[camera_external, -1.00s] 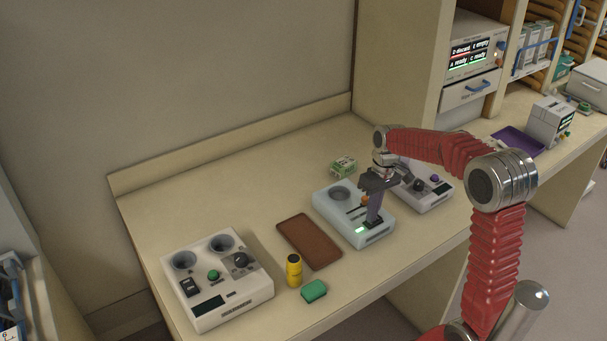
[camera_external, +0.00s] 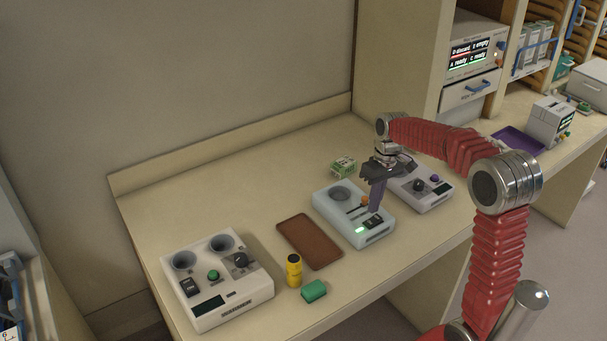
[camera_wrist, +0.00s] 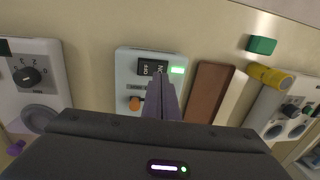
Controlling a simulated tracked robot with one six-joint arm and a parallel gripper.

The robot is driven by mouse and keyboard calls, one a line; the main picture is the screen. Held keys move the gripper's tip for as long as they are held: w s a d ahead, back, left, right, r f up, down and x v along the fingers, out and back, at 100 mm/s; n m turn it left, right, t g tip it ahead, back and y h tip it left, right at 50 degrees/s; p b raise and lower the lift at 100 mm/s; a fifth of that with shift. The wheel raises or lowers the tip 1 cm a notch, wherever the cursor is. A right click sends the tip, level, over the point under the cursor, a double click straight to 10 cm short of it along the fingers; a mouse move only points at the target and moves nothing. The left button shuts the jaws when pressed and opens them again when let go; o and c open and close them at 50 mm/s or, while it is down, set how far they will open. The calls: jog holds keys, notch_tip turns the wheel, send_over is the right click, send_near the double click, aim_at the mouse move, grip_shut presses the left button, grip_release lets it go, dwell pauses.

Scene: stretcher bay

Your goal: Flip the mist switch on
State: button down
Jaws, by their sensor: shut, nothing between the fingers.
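The pale blue middle unit (camera_external: 335,213) has a black rocker switch (camera_external: 373,222), an orange knob, a round well and a lit green display (camera_external: 360,230). In the wrist view the rocker (camera_wrist: 147,67) shows white lettering, beside the lit display (camera_wrist: 177,70). I cannot read a mist label, nor surely tell which way the rocker is tilted. My gripper (camera_external: 374,210) is shut and empty, pointing down just above the rocker, apparently clear of it. In the wrist view my fingertips (camera_wrist: 160,79) partly cover the unit's face beside the rocker.
A brown tray (camera_external: 309,243), yellow cylinder (camera_external: 293,270), green block (camera_external: 314,291) and larger white unit (camera_external: 228,310) lie left of the middle unit. Another unit (camera_external: 437,199) stands close on the right. A small green-and-white box (camera_external: 343,167) is behind. The left rear worktop is clear.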

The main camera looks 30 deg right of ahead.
notch_tip(320, 180, up, 10)
jog(key=a, duration=0.1)
jog(key=shift+a+r, duration=0.2)
jog(key=shift+a, duration=0.15)
dwell(0.3)
jog(key=m+t, duration=0.1)
send_over(368, 223)
jog(key=s, duration=0.3)
notch_tip(368, 223, down, 5)
jog(key=s+a+t, duration=0.2)
jog(key=s+a, duration=0.1)
jog(key=s, duration=0.5)
jog(key=s+a+f+n+t+h, duration=0.1)
jog(key=s+a, duration=0.3)
jog(key=s, duration=0.5)
jog(key=shift+f+t, duration=0.3)
jog(key=shift+t, duration=0.5)
jog(key=shift+w+a, duration=0.1)
dwell(2.0)
